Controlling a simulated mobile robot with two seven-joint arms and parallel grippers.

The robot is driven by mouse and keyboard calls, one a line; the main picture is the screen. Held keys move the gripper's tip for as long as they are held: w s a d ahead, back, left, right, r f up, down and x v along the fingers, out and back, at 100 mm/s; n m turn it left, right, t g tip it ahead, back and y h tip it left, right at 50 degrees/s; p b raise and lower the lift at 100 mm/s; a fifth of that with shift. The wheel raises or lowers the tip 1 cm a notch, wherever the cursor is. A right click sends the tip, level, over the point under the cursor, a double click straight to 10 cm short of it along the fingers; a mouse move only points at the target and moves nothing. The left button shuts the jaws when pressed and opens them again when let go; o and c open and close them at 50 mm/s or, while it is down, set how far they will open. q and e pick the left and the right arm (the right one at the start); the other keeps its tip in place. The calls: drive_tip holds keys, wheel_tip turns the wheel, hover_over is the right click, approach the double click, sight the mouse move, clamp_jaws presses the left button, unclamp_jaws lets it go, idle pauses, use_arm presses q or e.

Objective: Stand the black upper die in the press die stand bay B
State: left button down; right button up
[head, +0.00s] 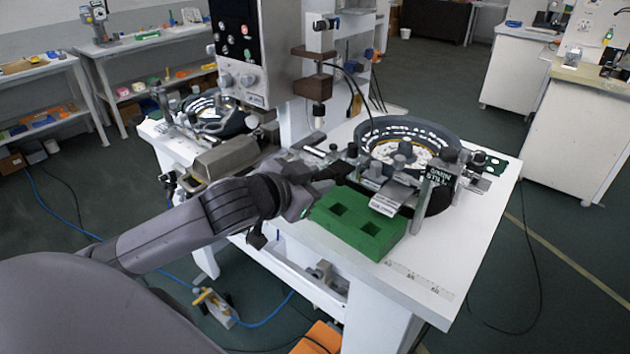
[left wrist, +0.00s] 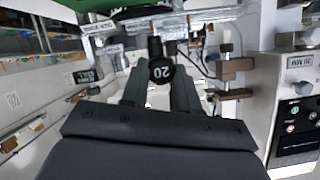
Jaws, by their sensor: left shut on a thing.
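The green die stand (head: 394,243) lies on the white table of the press, with two dark square bays showing in its top; both look empty. I cannot read which bay is B. My left gripper (head: 322,186) is at the stand's far left corner, above the table. In the left wrist view, the left gripper (left wrist: 160,82) is shut on the black upper die (left wrist: 160,69), whose round end bears a white "20". In the head view the die is hard to tell from the dark fingers. A green edge shows at the top of the wrist view. My right gripper is out of view.
A round feeder bowl (head: 448,137) with metal fixtures stands just behind the stand. The press head (head: 240,45) and its column rise at the back left. A grey metal box (head: 222,158) is left of the gripper. The table's front right (head: 450,260) is clear.

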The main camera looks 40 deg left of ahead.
use_arm(q)
wheel_tip(320, 180, down, 7)
drive_tip(key=b, duration=0.4)
idle(0.4)
drive_tip(key=shift+f, duration=0.1)
idle(0.5)
drive_tip(key=shift+f, duration=0.8)
drive_tip(key=shift+f, duration=0.5)
drive_tip(key=c, duration=0.8)
unclamp_jaws()
drive_tip(key=shift+s, duration=0.1)
